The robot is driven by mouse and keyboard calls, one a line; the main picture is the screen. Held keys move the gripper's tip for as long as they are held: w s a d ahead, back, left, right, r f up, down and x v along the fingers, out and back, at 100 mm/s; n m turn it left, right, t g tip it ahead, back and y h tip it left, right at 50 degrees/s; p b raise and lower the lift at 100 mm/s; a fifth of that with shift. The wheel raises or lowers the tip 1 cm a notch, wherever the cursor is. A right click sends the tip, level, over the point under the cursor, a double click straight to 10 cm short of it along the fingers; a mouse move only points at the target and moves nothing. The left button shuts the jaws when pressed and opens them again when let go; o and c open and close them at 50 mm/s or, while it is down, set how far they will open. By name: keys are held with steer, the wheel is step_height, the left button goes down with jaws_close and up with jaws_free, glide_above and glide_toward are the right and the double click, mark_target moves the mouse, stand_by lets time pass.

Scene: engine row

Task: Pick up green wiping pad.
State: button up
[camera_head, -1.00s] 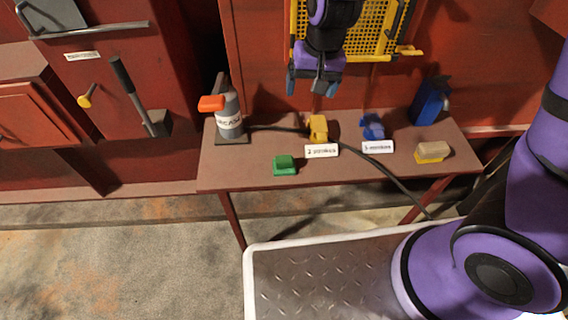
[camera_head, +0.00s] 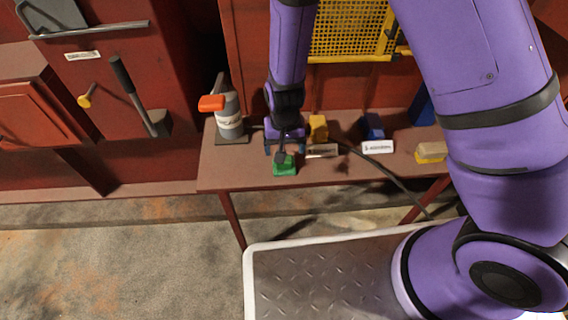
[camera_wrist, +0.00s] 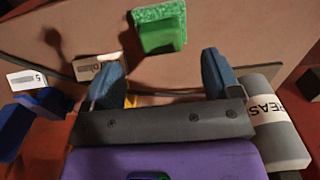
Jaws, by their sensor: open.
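The green wiping pad (camera_head: 285,168) lies near the front edge of the brown shelf table (camera_head: 236,176). My gripper (camera_head: 285,150) is just behind and above it in the head view and partly covers it. In the wrist view the green pad (camera_wrist: 160,27) is beyond the fingertips, apart from them and centred a little left of the middle. The two blue fingers of my gripper (camera_wrist: 163,74) are spread with nothing between them. I cannot tell the exact height of the fingers above the table.
A grease bottle (camera_head: 230,118) with an orange top stands left of my gripper. A yellow item (camera_head: 318,128), a blue item (camera_head: 373,126), labels and a dark cable lie to the right. A beige and yellow block (camera_head: 431,152) sits at the right end.

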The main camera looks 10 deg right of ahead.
steer(key=shift+w+f, duration=0.1)
steer(key=shift+f, duration=2.85)
steer(key=shift+c, duration=0.2)
steer(key=c, duration=1)
steer(key=shift+r, duration=0.1)
steer(key=shift+c, duration=0.2)
